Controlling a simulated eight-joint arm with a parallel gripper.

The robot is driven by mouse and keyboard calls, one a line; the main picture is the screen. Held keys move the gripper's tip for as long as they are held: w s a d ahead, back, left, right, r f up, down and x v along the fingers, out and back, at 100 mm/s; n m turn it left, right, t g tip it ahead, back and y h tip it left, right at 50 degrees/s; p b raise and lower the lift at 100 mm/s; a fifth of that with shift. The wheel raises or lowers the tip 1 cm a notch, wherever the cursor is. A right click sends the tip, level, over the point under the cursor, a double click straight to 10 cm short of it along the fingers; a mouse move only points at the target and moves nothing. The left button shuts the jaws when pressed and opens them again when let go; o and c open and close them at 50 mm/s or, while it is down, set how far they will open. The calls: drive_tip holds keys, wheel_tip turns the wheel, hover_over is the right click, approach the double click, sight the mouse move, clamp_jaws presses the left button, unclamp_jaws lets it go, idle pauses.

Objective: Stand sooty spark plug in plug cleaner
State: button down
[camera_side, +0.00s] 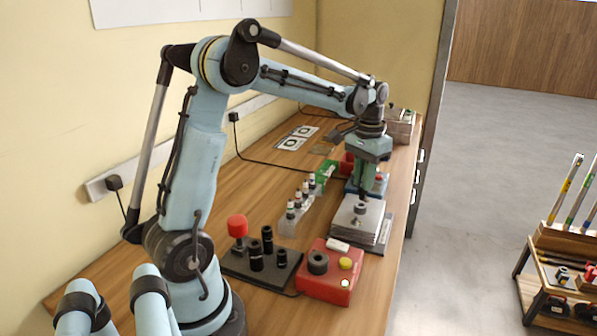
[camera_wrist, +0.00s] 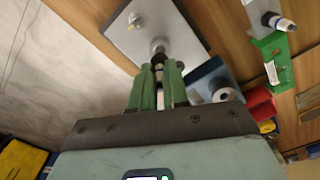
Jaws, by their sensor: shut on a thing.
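My gripper (camera_side: 362,184) points down with its green fingers closed; they also show in the wrist view (camera_wrist: 158,88). Between the fingers is a small dark piece (camera_wrist: 158,66), which I take to be the sooty spark plug; most of it is hidden by the fingers. It is right over or at a round grey fitting (camera_side: 361,208) on a pale grey stacked block (camera_side: 352,226). I cannot tell whether they touch. No label names the plug cleaner; the grey block with the fitting and a red box (camera_side: 322,287) with a black round port are both possible.
A clear rack (camera_side: 289,226) of white-topped plugs stands left of the block. A dark base (camera_side: 246,268) with black cylinders and a red knob is nearer. A blue and red device (camera_side: 379,186) stands close behind my gripper. Bare wood lies along the right front edge.

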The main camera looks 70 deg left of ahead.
drive_tip(key=s+d+r, duration=0.5)
drive_tip(key=s+d, duration=0.8)
drive_tip(key=s, duration=0.5)
drive_tip(key=shift+w+a+f, duration=0.1)
drive_tip(key=shift+w+f, duration=0.05)
drive_tip(key=shift+f, duration=2.4)
drive_tip(key=shift+m, duration=0.7)
drive_tip(key=shift+f, duration=0.3)
drive_tip(key=shift+f, duration=0.35)
drive_tip(key=shift+f, duration=0.55)
